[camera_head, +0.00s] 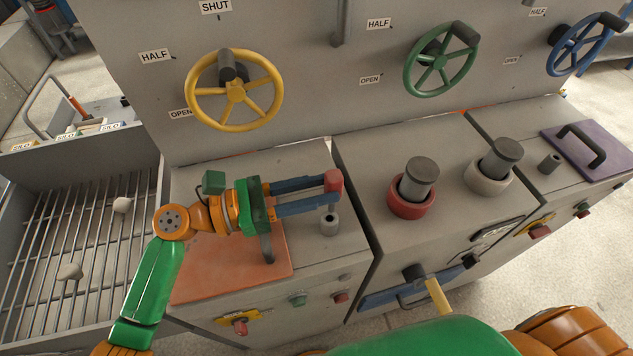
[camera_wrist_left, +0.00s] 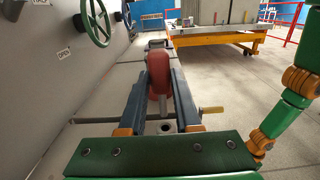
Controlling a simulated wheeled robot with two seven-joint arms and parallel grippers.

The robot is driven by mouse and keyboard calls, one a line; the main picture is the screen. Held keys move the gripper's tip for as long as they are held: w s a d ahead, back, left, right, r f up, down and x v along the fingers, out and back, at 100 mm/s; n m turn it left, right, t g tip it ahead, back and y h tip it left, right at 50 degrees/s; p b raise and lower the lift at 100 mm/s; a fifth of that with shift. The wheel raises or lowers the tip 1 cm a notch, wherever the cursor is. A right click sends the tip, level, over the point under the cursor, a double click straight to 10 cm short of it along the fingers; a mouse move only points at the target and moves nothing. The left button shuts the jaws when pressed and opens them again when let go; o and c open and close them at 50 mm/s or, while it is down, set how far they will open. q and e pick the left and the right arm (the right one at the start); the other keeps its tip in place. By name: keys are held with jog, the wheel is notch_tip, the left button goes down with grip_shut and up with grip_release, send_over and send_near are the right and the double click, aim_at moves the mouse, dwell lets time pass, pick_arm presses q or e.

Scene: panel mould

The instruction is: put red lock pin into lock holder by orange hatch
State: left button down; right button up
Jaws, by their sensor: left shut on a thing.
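My left gripper (camera_head: 330,190) is shut on the red lock pin (camera_head: 333,181), with its fingers level, pointing right. The pin's red head shows between the fingertips in the left wrist view (camera_wrist_left: 160,75). A short grey length below the head points down towards the lock holder (camera_head: 330,225), a small grey upright sleeve. In the left wrist view, the holder's dark hole (camera_wrist_left: 165,127) shows below the fingers, apparently apart from the pin. The orange hatch (camera_head: 215,275) lies flat left of the holder, partly under my gripper. My right gripper is out of view.
The panel with the yellow wheel (camera_head: 234,92) and green wheel (camera_head: 440,62) rises behind. Right of the holder stand a red-collared grey plug (camera_head: 415,185) and a pale-collared one (camera_head: 493,168). A slatted grate (camera_head: 60,250) lies left.

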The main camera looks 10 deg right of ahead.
pick_arm(q)
jog(key=shift+a+f, duration=0.15)
jog(key=shift+f, duration=0.55)
jog(key=shift+r, duration=0.1)
dwell(0.6)
jog(key=shift+p, duration=0.3)
dwell(0.4)
